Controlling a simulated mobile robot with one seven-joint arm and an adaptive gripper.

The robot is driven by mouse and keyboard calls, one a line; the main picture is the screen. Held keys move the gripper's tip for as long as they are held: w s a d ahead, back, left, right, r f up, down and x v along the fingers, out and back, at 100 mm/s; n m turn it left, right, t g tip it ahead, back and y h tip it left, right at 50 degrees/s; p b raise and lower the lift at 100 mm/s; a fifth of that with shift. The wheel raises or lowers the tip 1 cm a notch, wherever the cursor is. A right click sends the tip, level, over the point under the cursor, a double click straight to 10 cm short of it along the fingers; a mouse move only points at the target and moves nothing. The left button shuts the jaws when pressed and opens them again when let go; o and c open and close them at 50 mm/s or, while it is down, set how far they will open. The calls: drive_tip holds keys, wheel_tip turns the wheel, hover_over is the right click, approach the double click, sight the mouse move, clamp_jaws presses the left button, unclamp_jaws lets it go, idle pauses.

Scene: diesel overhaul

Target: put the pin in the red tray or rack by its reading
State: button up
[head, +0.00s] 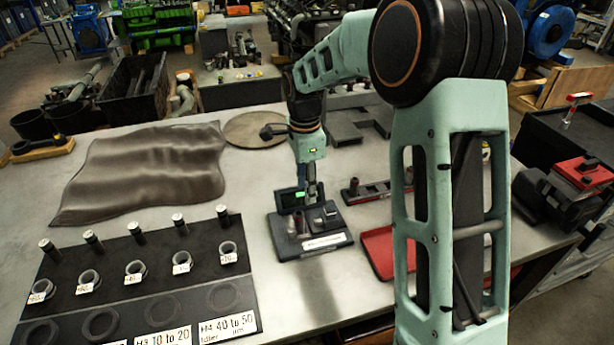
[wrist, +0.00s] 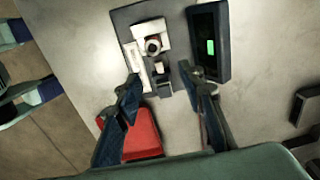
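My gripper (head: 311,192) is over the gauge stand (head: 338,241). In the wrist view its two fingers (wrist: 168,90) are spread apart with nothing between them. The stand's dark base (wrist: 124,18) carries a pale block and a display (wrist: 209,62) with a lit green patch; its reading is too small to make out. A dark, round-topped piece (wrist: 153,46), possibly the pin, stands on the pale block, beyond the fingertips. The red tray (head: 376,250) lies right of the stand, partly behind my arm; it also shows in the wrist view (wrist: 146,138). A narrow rack (head: 375,190) is behind it.
A dark mat (head: 75,255) at front left holds several upright pins and labelled rings, with range labels along its front. A crumpled brown cloth (head: 150,170) and a round disc (head: 252,130) lie behind. Bare tabletop lies between mat and stand.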

sight(299, 213)
drive_tip(key=shift+s+a+f, duration=0.15)
drive_tip(key=shift+s+a, duration=0.05)
drive_tip(key=shift+a, duration=0.3)
drive_tip(key=shift+s+a+f, duration=0.1)
drive_tip(key=shift+s+a, duration=0.1)
drive_tip(key=shift+a, duration=0.3)
drive_tip(key=shift+f+b, duration=3)
drive_tip(key=shift+f, duration=1.45)
drive_tip(key=shift+r, duration=0.1)
clamp_jaws()
drive_tip(key=shift+r, duration=0.1)
drive_tip(key=shift+r+p, duration=2.05)
drive_tip(key=shift+r, duration=1.15)
